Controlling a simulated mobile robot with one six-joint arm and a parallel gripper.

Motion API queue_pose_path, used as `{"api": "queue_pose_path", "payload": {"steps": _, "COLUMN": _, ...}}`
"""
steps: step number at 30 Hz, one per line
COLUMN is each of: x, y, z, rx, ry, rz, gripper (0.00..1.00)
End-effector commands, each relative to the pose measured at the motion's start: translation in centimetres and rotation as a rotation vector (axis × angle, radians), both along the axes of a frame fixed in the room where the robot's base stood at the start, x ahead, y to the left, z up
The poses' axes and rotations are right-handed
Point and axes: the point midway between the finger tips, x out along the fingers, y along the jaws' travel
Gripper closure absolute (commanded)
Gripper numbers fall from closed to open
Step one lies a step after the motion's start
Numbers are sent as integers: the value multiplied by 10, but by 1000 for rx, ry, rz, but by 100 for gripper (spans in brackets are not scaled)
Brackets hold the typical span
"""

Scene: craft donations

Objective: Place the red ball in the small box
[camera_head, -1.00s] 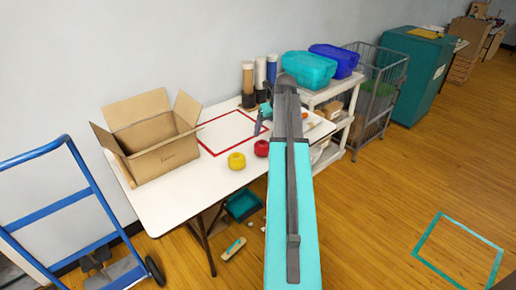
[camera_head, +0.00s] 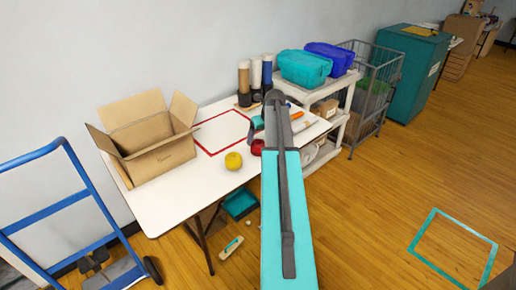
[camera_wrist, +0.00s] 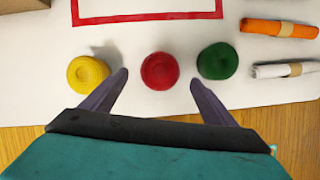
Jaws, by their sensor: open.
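The red ball (camera_wrist: 160,71) lies on the white table between a yellow ball (camera_wrist: 88,74) and a green ball (camera_wrist: 217,61) in the wrist view. In the head view the red ball (camera_head: 257,147) is partly hidden by my arm. My gripper (camera_wrist: 158,80) is open and empty, its fingertips apart on either side of the red ball's near edge in the picture. Whether they reach down to its height I cannot tell. An open cardboard box (camera_head: 160,155) stands on the left of the table, flaps up. No second, smaller box on the table is clear.
A red square outline (camera_head: 207,151) marks the table behind the balls. An orange roll (camera_wrist: 279,28) and a white roll (camera_wrist: 283,69) lie right of the green ball. A shelf cart with a teal bin (camera_head: 304,68) stands right; a blue hand truck (camera_head: 75,205) stands left.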

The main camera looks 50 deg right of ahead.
Motion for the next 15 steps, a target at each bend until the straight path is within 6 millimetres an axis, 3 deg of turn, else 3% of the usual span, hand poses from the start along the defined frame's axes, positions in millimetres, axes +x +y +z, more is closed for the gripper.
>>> {"api": "queue_pose_path", "payload": {"steps": 6, "x": 5, "y": -1, "z": -12, "rx": 1, "ry": 0, "rz": 1, "gripper": 20}}
{"api": "queue_pose_path", "payload": {"steps": 15, "x": 6, "y": -1, "z": -13, "rx": 0, "ry": 0, "rz": 2, "gripper": 20}}
